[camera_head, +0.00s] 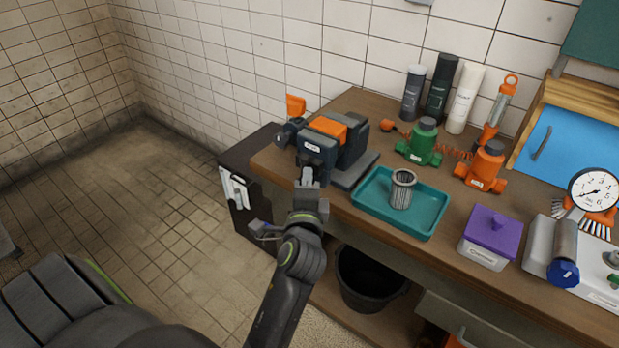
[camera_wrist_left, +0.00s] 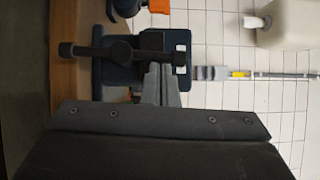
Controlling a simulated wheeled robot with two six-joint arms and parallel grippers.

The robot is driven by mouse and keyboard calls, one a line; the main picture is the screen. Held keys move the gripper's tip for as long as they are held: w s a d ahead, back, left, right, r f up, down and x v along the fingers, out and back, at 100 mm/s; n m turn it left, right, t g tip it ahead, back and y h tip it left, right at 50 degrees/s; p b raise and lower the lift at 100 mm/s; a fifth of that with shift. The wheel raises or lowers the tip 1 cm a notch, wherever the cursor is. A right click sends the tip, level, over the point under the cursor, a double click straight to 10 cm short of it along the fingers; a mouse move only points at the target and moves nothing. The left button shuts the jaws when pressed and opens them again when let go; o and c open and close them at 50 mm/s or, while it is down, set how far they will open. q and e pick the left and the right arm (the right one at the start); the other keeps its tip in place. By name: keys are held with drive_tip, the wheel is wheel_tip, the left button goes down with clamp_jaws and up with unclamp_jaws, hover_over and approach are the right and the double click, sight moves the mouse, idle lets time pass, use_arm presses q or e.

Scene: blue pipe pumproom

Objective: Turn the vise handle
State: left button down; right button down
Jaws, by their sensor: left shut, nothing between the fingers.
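The vise (camera_head: 348,150) is a dark grey-blue block with orange parts, at the left end of the wooden workbench. In the left wrist view, the vise handle (camera_wrist_left: 110,51) is a black bar lying across the picture in front of the vise body. My left gripper (camera_head: 307,177) is at the front of the vise, shut and empty. In the left wrist view, its fingertips (camera_wrist_left: 160,68) are close together beside the right part of the handle; I cannot tell whether they touch it. The fingers hide part of the vise. My right gripper is not in view.
On the bench (camera_head: 345,103), a teal tray (camera_head: 430,230) holds a metal mesh cylinder (camera_head: 402,188). Green (camera_head: 424,142) and orange (camera_head: 486,165) fittings, several bottles and a purple-lidded box (camera_head: 490,236) stand further right. A black bucket (camera_head: 368,280) is below.

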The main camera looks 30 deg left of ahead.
use_arm(q)
drive_tip(key=shift+w, duration=0.2)
drive_tip(key=shift+d, duration=0.15)
drive_tip(key=shift+a+r+n+p, duration=0.3)
drive_tip(key=shift+a+n+p, duration=0.3)
drive_tip(key=shift+p, duration=0.6)
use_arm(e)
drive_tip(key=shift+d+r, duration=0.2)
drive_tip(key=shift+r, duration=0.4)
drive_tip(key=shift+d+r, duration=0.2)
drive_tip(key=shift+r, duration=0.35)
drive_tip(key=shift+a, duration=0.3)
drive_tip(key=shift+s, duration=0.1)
